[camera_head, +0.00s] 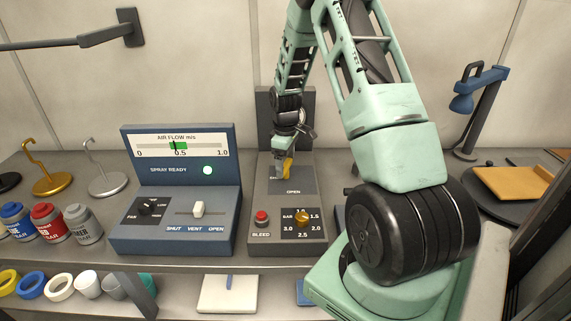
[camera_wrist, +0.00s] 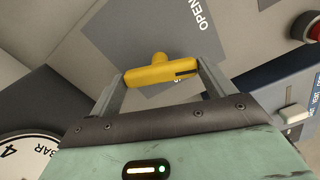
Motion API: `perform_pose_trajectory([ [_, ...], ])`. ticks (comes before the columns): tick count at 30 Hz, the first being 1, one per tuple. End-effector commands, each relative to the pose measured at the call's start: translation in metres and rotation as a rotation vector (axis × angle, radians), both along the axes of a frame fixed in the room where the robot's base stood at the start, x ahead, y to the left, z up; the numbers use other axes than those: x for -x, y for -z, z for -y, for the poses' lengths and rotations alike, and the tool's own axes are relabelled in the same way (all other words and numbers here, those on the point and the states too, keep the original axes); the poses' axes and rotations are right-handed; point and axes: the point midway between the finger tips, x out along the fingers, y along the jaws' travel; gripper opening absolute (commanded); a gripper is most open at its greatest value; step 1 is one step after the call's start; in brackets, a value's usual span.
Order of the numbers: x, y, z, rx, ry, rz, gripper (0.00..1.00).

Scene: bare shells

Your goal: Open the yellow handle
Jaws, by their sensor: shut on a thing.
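The yellow handle (camera_wrist: 162,72) is a short bar on a round stub, mounted on the sloping face of a grey panel unit (camera_head: 262,218). In the wrist view it lies between the two fingers of my gripper (camera_wrist: 162,77), which is shut on it. In the head view the yellow handle (camera_head: 287,168) is partly covered by my gripper (camera_head: 284,160), which reaches down from above. The word OPEN is printed on the panel below the handle; another label beside it is mostly hidden.
Below the handle are a red BLEED button (camera_head: 262,217) and a yellow pressure knob (camera_head: 301,217). A blue air flow unit (camera_head: 170,235) with a white slider (camera_head: 198,209) stands close at left. Paint jars (camera_head: 48,222) and metal hooks (camera_head: 105,180) stand farther left.

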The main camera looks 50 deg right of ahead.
Motion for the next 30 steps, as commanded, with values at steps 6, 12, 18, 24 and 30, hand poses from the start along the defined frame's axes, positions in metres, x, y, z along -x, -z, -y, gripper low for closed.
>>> perform_pose_trajectory([
  [6,0.0001,-0.001,0.0008,0.0,-0.169,0.001,0.59],
  [12,0.0,-0.0012,0.0009,0.001,-0.282,0.001,0.59],
  [18,-0.0004,-0.0011,0.0004,0.001,-0.348,0.001,0.59],
  [24,-0.0003,-0.001,0.0005,0.001,-0.374,0.0,0.59],
  [30,-0.0004,-0.0009,0.0006,0.002,-0.378,0.001,0.59],
])
